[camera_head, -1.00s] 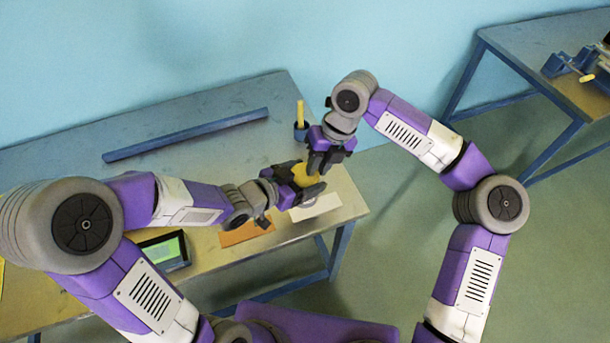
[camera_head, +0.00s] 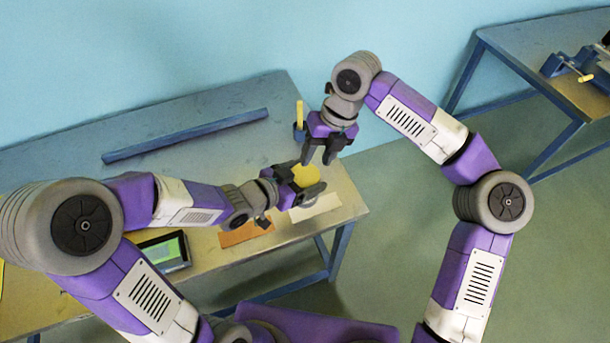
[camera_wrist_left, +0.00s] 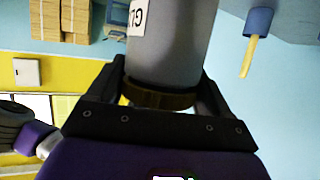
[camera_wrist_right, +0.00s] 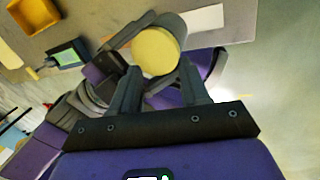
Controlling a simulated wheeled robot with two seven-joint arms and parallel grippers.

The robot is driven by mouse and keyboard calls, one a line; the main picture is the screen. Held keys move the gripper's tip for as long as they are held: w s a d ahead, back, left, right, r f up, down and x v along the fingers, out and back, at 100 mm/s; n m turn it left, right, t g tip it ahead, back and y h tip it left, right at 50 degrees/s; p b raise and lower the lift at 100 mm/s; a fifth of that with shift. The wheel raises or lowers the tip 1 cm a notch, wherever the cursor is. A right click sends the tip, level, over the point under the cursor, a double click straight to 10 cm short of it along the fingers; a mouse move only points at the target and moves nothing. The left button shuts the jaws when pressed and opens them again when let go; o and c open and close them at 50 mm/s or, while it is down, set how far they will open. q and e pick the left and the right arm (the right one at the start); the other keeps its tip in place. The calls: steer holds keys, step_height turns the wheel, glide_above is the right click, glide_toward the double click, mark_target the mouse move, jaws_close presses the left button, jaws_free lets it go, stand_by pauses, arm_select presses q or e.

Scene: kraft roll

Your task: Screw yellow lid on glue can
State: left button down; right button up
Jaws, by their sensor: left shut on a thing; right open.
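The grey glue can (camera_wrist_left: 172,45) is held in my left gripper (camera_head: 304,192), whose fingers are shut around it from the side. Its white label with dark letters (camera_wrist_left: 137,18) is partly cut off in the left wrist view. The round yellow lid (camera_head: 306,175) sits on the can's top; it also shows in the right wrist view (camera_wrist_right: 157,52). I cannot tell how tightly it is seated. In the left wrist view a dark yellowish band (camera_wrist_left: 158,96) shows between the fingers. My right gripper (camera_head: 318,163) is open and empty just above the lid, apart from it.
The can is held over the workbench's front right part, near a white sheet (camera_head: 316,207) and an orange sheet (camera_head: 246,233). A green-screen device (camera_head: 165,250) lies further left. A blue holder (camera_head: 299,133) with a yellow stick stands behind. A blue bar (camera_head: 185,135) lies at the back.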

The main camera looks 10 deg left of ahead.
steer(key=shift+r, duration=0.25)
steer(key=shift+o, duration=0.5)
steer(key=o, duration=0.5)
steer(key=shift+c, duration=0.2)
steer(key=v, duration=1.2)
